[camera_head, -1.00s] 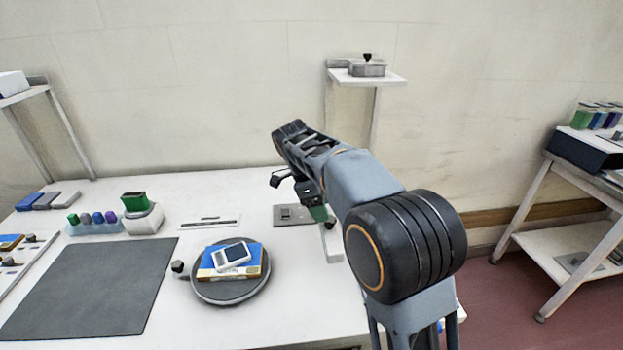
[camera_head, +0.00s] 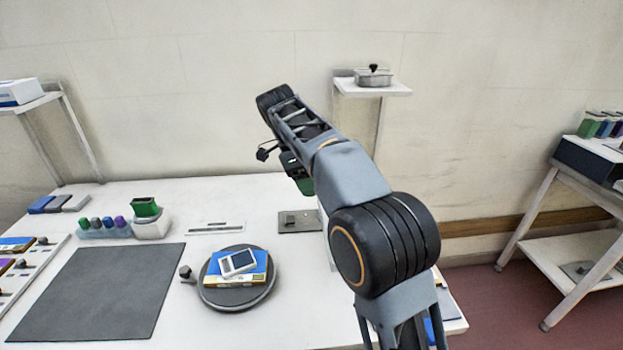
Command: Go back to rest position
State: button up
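My arm rises from the lower right and reaches over the back of the white table (camera_head: 190,200). My gripper (camera_head: 300,178) is at its far end, raised over the back part of the table. A dark green piece (camera_head: 306,186) shows at the gripper's lower end. I cannot tell whether it is held or is part of the gripper. The fingers are too small and hidden to show whether they are open or shut.
A round grey turntable (camera_head: 235,297) carries a blue-and-yellow box (camera_head: 257,272) and a white device (camera_head: 238,262). A dark mat (camera_head: 95,290) lies left. A wall shelf (camera_head: 380,90) holds a lidded metal box (camera_head: 373,77). A side bench (camera_head: 570,250) stands right.

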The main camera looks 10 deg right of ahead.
notch_tip(320, 180, down, 8)
jog(key=s+n+t+y, duration=0.2)
jog(key=n, duration=1.3)
jog(key=s+d+n+t+y+p, duration=0.1)
jog(key=s+d+n+p, duration=0.1)
jog(key=s, duration=0.7)
jog(key=s+d+f+n+t+y+p, duration=0.1)
jog(key=s+d+n+t+p, duration=0.1)
jog(key=s+d+n, duration=0.3)
jog(key=shift+s+d+f, duration=0.3)
jog(key=shift+s+d, duration=0.2)
jog(key=shift+s, duration=1.9)
